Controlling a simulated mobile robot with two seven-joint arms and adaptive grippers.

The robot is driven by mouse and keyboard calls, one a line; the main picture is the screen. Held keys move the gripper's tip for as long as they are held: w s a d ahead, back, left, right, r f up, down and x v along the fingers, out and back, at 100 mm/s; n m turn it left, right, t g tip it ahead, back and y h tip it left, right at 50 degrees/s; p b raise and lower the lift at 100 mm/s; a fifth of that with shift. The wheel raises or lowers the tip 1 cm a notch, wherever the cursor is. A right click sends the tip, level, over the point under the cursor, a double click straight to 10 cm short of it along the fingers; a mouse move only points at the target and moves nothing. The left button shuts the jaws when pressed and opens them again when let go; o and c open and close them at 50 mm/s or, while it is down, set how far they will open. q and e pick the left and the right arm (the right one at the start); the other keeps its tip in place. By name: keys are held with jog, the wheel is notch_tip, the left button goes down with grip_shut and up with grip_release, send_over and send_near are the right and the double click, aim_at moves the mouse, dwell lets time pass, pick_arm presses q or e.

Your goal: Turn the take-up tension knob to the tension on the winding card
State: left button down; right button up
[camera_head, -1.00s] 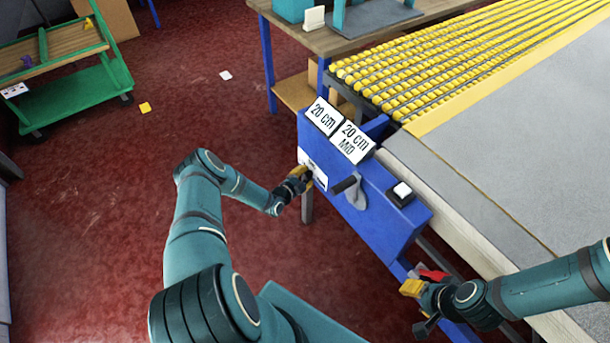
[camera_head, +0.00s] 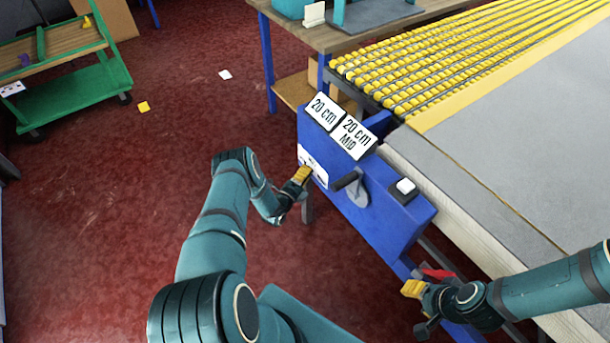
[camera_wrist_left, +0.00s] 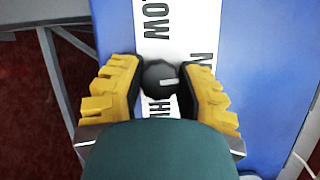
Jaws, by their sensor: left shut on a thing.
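The take-up tension knob (camera_wrist_left: 160,77) is a dark round knob on a white dial plate (camera_wrist_left: 180,28) on the blue panel. My left gripper (camera_head: 301,176) has its yellow fingers closed on either side of the knob, as the left wrist view shows. The knob's white mark lies toward the right, near a partly hidden word starting with M. LOW is above, and a partly covered word starting with H is below. The winding card (camera_head: 357,138) reads "20 cm MID". My right gripper (camera_head: 415,289) is low at the right; its opening is unclear.
Another card (camera_head: 323,111) reads "20 cm". A grey crank with a dark handle (camera_head: 345,180) and a white button (camera_head: 405,187) are on the blue box (camera_head: 390,235). A red part (camera_head: 436,273) is beside my right gripper. Open floor lies left.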

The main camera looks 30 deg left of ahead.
pick_arm(q)
jog(key=shift+w+r+m, duration=0.15)
jog(key=shift+m, duration=0.35)
jog(key=c, duration=0.6)
grip_release()
jog(key=s, duration=0.4)
jog(key=s+f, duration=0.1)
jog(key=s, duration=0.7)
jog(key=shift+f, duration=0.2)
